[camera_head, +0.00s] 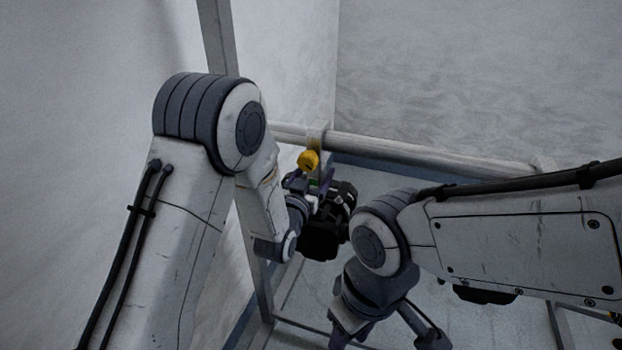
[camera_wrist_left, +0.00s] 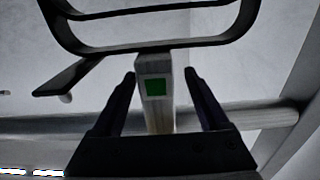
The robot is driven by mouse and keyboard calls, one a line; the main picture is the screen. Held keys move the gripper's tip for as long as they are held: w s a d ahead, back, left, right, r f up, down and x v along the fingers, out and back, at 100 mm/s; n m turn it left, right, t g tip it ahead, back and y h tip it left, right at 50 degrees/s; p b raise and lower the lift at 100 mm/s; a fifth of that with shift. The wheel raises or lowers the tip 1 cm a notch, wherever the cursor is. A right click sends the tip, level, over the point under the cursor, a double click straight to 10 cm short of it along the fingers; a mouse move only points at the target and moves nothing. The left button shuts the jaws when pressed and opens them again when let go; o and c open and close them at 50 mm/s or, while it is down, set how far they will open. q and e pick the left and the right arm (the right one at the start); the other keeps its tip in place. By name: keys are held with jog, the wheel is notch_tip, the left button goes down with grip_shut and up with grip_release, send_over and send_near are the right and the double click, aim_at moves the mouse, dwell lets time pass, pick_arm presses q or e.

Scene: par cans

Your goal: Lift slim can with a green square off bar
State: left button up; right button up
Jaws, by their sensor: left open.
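A pale upright piece with a green square (camera_wrist_left: 155,87) shows in the left wrist view, in front of the bar (camera_wrist_left: 255,116). My left gripper (camera_wrist_left: 159,74) is open, with one finger on each side of this piece and gaps between. In the head view my left gripper (camera_head: 312,186) is at the bar (camera_head: 430,155), just below a yellow knob (camera_head: 308,161) on a clamp. A dark body (camera_head: 322,228) hangs there; I cannot tell can from gripper parts clearly. My right gripper (camera_head: 385,322) is low in the head view, its fingers partly cut off.
A black curved frame (camera_wrist_left: 150,46) crosses the top of the left wrist view, near the fingertips. A pale wall (camera_head: 285,65) stands close behind the bar at left. A metal upright (camera_head: 217,40) rises beside my left arm. The floor beyond the bar is clear.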

pick_arm(q)
jog(key=x, duration=0.4)
jog(key=shift+w+d+f+p, duration=0.1)
jog(key=shift+d+f+p, duration=0.1)
jog(key=shift+p, duration=0.2)
grip_shut()
dwell(1.0)
jog(key=shift+r, duration=0.35)
